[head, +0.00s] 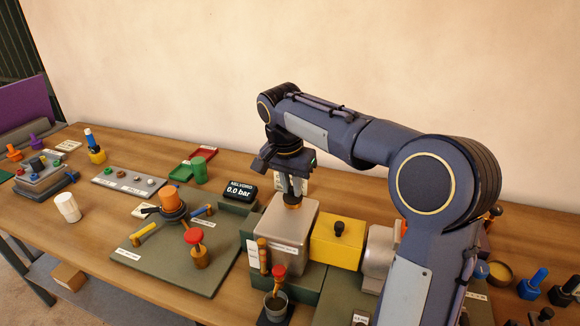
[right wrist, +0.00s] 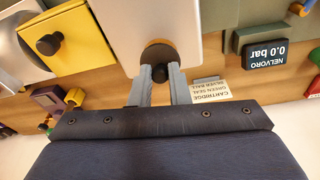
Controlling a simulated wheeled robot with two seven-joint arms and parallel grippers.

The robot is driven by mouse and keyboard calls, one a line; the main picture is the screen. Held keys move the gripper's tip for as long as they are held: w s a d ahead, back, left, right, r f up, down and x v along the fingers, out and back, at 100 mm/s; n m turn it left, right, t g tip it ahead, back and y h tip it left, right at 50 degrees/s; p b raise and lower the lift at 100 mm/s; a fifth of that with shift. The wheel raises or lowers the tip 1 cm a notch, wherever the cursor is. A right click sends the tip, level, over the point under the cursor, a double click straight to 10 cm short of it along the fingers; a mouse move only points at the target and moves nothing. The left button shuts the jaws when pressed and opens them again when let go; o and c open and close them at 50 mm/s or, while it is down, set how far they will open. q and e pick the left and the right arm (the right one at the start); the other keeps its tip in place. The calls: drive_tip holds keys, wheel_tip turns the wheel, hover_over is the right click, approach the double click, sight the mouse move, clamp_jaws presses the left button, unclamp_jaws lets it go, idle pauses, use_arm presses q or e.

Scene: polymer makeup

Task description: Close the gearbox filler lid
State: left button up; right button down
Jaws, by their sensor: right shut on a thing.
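The gearbox is a grey box (head: 283,228) on a dark green base in the head view; its pale face also shows in the wrist view (right wrist: 125,25). A round black and brass filler lid (right wrist: 158,53) is at the edge of its top, with a small dark knob (right wrist: 160,73). The brass part also shows in the head view (head: 292,203). My right gripper (head: 293,188) points down over the box, its fingers shut on the knob in the right wrist view (right wrist: 160,80). I cannot tell whether the lid sits fully flat. My left gripper is out of view.
A yellow block (head: 337,242) with a black knob adjoins the gearbox. A gauge reading 0.0 bar (head: 240,190) stands behind on the left. A green board (head: 150,262) with valves lies left. A cup (head: 275,305) stands in front. My right arm covers the right side.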

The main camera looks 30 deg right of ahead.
drive_tip(key=shift+w+d+f+g+y+p, duration=0.15)
drive_tip(key=shift+g+y+p, duration=0.2)
drive_tip(key=shift+p, duration=0.45)
drive_tip(key=shift+w+d+r+g+y+p, duration=0.15)
drive_tip(key=shift+g+y+p, duration=0.15)
drive_tip(key=shift+p, duration=0.45)
drive_tip(key=shift+f+p, duration=0.3)
drive_tip(key=c, duration=1.4)
unclamp_jaws()
drive_tip(key=shift+o, duration=0.2)
